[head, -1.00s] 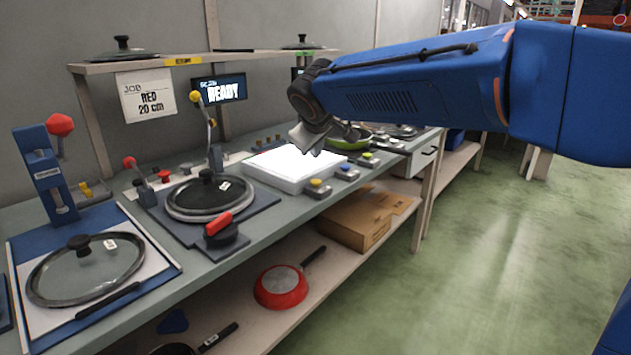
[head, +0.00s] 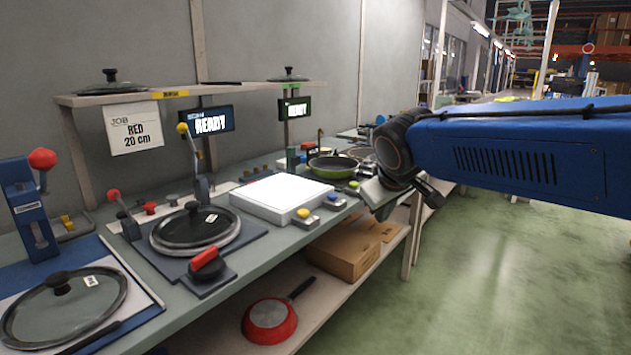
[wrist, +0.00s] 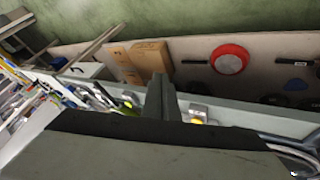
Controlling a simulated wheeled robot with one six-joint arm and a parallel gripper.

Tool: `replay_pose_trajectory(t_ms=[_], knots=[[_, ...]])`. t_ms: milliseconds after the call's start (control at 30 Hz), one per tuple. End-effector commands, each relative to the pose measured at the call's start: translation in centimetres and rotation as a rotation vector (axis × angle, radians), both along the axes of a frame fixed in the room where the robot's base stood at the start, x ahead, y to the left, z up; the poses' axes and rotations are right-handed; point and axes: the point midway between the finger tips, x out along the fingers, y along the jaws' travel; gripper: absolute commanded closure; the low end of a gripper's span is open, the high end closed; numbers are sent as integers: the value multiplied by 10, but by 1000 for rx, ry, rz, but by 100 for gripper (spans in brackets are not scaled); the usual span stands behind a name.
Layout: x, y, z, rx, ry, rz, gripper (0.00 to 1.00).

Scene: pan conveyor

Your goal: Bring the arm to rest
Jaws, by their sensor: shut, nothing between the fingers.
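My blue arm (head: 510,150) reaches in from the right edge of the head view, out over the green floor beside the bench. My gripper (head: 379,206) hangs at its end, just off the bench's front edge and right of the white light panel (head: 279,196). In the wrist view the fingers (wrist: 163,96) lie together with nothing between them. They appear clear of the bench and its objects. Part of the gripper is hidden behind the wrist in the head view.
The bench carries a lidded pan (head: 192,232), a glass lid (head: 62,308), and a green pan (head: 333,164). A red pan (head: 269,321) and cardboard boxes (head: 343,252) sit on the lower shelf. The floor (head: 470,285) at right is open.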

Motion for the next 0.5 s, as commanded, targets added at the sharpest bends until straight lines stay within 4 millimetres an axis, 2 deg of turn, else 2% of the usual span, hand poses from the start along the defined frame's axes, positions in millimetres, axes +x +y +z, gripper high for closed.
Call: replay_pose_trajectory(t_ms=[33, 200, 400, 500], knots=[[-17, -19, -6, 17, 13, -33, 100], [-75, -67, -34, 74, 65, -134, 100], [-145, -107, -72, 148, 122, -248, 100], [-181, -121, -94, 189, 148, -305, 100]])
